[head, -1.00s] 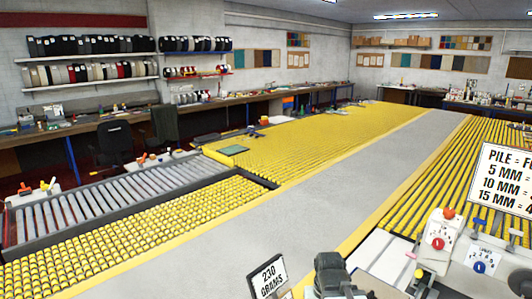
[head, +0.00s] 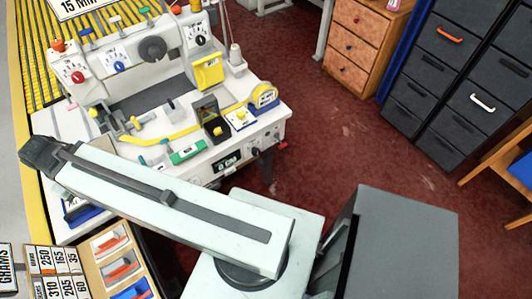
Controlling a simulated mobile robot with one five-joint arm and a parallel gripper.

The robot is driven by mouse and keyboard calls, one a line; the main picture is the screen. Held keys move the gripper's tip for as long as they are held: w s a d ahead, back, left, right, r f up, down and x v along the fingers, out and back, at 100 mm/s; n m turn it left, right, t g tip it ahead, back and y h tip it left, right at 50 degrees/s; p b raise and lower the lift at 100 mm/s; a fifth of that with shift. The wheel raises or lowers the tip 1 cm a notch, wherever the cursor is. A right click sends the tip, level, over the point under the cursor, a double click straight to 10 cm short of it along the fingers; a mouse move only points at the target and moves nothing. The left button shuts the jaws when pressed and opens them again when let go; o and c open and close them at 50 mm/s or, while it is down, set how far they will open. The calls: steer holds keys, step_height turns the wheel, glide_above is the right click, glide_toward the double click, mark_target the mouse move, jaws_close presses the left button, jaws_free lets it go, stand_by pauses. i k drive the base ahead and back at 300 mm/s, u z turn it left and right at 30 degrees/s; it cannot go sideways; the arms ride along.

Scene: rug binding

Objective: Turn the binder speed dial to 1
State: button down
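The white binding machine (head: 150,120) stands at upper left in the head view. Its panels carry a red dial (head: 77,76), a blue dial (head: 120,66) and a dark dial (head: 202,41) with numbers around them. The numbers and pointers are too small to read, and I cannot tell which dial sets the speed. My pale arm crosses in front of the machine's near side toward the left. A dark block shows at its far end, below and left of the dials and apart from them. I can make out no gripper fingers.
Number cards and trays (head: 118,265) sit at lower left. Red floor (head: 330,130) is open right of the machine, before the dark drawers (head: 445,70).

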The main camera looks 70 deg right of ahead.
mark_target(255, 151)
steer(key=z, duration=0.8)
steer(key=k, duration=0.75)
steer(key=u, duration=0.35)
